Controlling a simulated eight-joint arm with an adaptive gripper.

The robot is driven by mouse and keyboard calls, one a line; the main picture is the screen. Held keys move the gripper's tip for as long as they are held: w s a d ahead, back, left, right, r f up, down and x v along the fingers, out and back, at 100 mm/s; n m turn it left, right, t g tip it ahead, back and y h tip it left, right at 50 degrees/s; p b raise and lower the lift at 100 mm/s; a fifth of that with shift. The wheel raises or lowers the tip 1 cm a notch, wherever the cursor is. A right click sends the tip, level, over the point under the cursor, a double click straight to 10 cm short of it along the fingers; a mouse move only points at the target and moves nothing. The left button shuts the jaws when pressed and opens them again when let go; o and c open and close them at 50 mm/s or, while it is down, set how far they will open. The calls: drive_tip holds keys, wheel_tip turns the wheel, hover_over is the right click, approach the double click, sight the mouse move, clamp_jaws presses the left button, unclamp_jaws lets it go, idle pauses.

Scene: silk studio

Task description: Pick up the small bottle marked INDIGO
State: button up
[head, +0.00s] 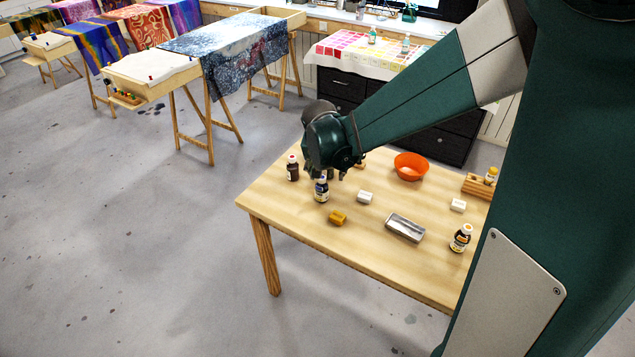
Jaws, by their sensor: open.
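Several small bottles stand on the wooden table (290,215). A dark bottle with a blue and white label (321,194) stands upright near the table's left side; its lettering is too small to read. My gripper (331,176) is open just above this bottle, pointing down, and partly covers its top. I cannot tell whether the fingers are around the cap or only over it. A dark bottle with a yellow and white label (461,238) stands at the right front. No label is legible as INDIGO.
An orange bowl (410,166) is at the back. A grey metal tray (405,228) is near the front edge. White blocks (365,197) (458,205) and a mustard-coloured block (338,218) lie about. A wooden rack (476,187) with a yellow-capped bottle (491,175) is at right.

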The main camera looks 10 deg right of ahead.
sight(322, 179)
drive_tip(key=shift+m+g, duration=0.3)
drive_tip(key=shift+m, duration=0.4)
drive_tip(key=w+f, duration=0.1)
drive_tip(key=f, duration=0.1)
drive_tip(key=w+f, duration=0.2)
drive_tip(key=w+f+p, duration=0.1)
drive_tip(key=w+f, duration=0.1)
drive_tip(key=f, duration=0.1)
drive_tip(key=shift+w+a, duration=0.15)
drive_tip(key=shift+a, duration=0.05)
drive_tip(key=shift+f+h, duration=0.15)
drive_tip(key=shift+h, duration=0.15)
drive_tip(key=shift+f, duration=0.1)
drive_tip(key=shift+x, duration=1.2)
drive_tip(key=shift+w, duration=0.1)
drive_tip(key=shift+b+x, duration=0.6)
drive_tip(key=shift+x, duration=1.95)
drive_tip(key=shift+a, duration=0.1)
drive_tip(key=c, duration=1.1)
